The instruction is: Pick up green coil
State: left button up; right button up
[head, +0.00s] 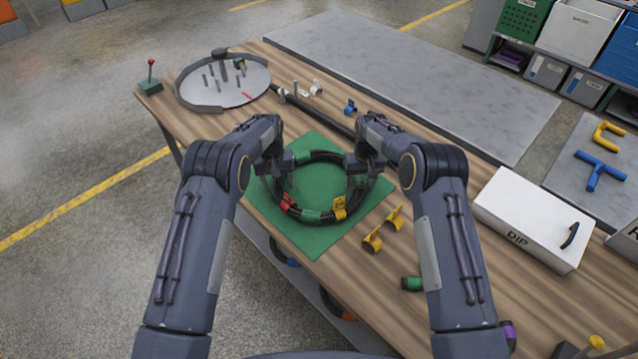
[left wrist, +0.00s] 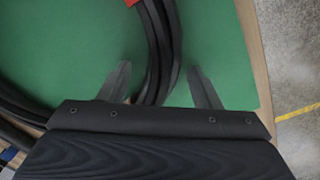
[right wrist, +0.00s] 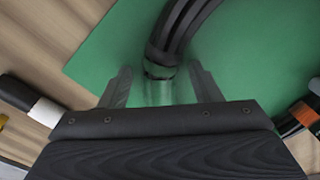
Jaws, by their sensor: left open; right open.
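The coil (head: 312,216) is a black hose ring with green bands, a red clip and a yellow tag. It lies on a green mat (head: 318,246) on the workbench. My left gripper (head: 281,184) is open at the coil's left side; in the left wrist view the black hose (left wrist: 160,50) runs between its spread fingers. My right gripper (head: 357,186) is open at the coil's right side. In the right wrist view the hose (right wrist: 180,35) and a green band (right wrist: 160,90) lie between its fingers. Whether the fingers touch the hose I cannot tell.
A white DIP box (head: 530,215) stands further right. A round grey tray with pegs (head: 222,84) is at the back left, with a black bar (head: 318,113) right of it. A grey slab (head: 420,80) lies behind.

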pick_arm(q)
grip_shut()
pick_arm(e)
grip_shut()
